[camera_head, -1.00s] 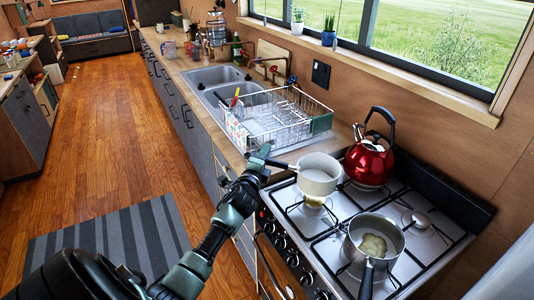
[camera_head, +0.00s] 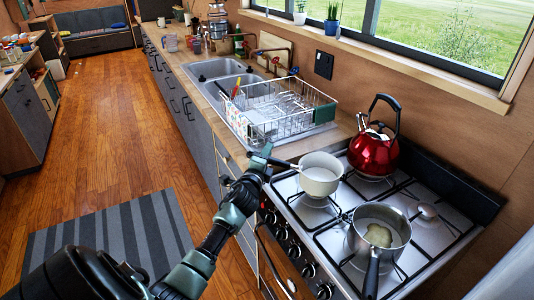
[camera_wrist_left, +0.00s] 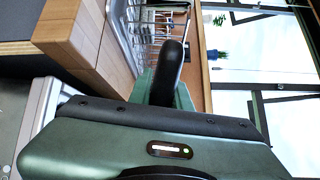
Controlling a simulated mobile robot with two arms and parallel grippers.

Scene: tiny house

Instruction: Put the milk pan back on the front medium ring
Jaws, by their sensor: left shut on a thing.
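The milk pan (camera_head: 320,174) is a small cream pan with a white inside, upright at the left end of the hob (camera_head: 283,199). My left gripper (camera_head: 268,157) is shut on its handle, to the left of the pan body. The dark handle (camera_wrist_left: 172,72) rises from between the jaws in the left wrist view, where the pan body is hidden. The pan is over or just behind the front left ring (camera_head: 314,202), partly covering it. I cannot tell whether it touches the grate. My right gripper is not in view.
A red kettle (camera_head: 372,152) stands close behind the pan, on the back left ring. A steel saucepan (camera_head: 361,245) with pale food inside is on the hob at the front right. A wire dish rack (camera_head: 283,130) stands on the counter to the left of the hob.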

